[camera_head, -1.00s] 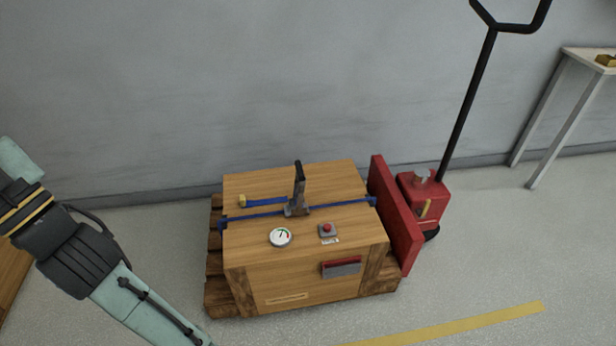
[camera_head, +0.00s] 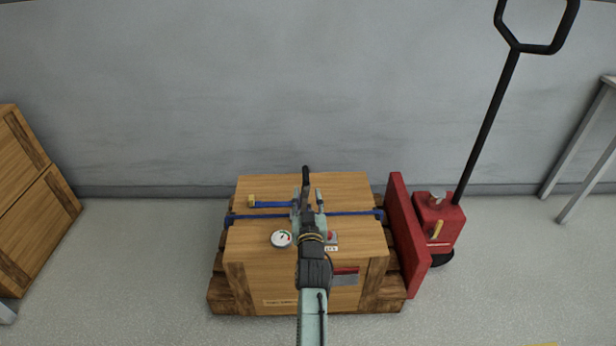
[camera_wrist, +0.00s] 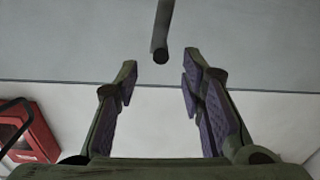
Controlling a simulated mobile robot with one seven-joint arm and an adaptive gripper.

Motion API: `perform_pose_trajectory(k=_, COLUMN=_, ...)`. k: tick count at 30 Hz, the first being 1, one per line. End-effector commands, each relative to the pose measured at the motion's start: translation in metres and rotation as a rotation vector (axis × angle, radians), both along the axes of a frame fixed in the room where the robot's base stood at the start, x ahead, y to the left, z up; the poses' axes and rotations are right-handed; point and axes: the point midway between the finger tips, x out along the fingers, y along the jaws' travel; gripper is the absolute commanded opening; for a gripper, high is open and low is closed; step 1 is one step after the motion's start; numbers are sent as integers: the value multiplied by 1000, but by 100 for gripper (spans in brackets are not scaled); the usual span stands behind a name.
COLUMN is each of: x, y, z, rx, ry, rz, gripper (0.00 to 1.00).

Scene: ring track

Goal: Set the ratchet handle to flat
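The ratchet handle (camera_head: 305,174) stands upright from the blue strap (camera_head: 352,213) on top of the wooden crate (camera_head: 345,190). Its dark upper part shows just beyond my gripper (camera_head: 308,194) in the head view; its base is hidden behind my gripper. In the wrist view, my gripper (camera_wrist: 160,68) is open with its two fingers apart. A grey bar with a dark round end, which looks like the handle (camera_wrist: 161,50), shows in line with the gap, touching neither finger.
A gauge (camera_head: 281,239) and a partly hidden red button (camera_head: 332,237) are on the crate top. A red pallet jack (camera_head: 438,220) with a tall black handle stands right. Stacked crates (camera_head: 38,195) stand left.

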Motion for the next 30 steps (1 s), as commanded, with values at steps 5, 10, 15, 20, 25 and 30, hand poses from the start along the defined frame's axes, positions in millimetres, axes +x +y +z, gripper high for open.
perform_pose_trajectory(k=5, x=35, y=2, z=4, rx=0, ry=-3, rz=1, gripper=36)
perform_pose_trajectory(k=10, x=66, y=4, z=4, rx=0, ry=-3, rz=2, gripper=36)
perform_pose_trajectory(k=15, x=85, y=5, z=3, rx=0, ry=-3, rz=2, gripper=36)
perform_pose_trajectory(k=20, x=92, y=5, z=2, rx=0, ry=-3, rz=2, gripper=36)
perform_pose_trajectory(k=25, x=92, y=5, z=2, rx=0, ry=-3, rz=2, gripper=36)
perform_pose_trajectory(k=30, x=92, y=5, z=2, rx=0, ry=-3, rz=2, gripper=29)
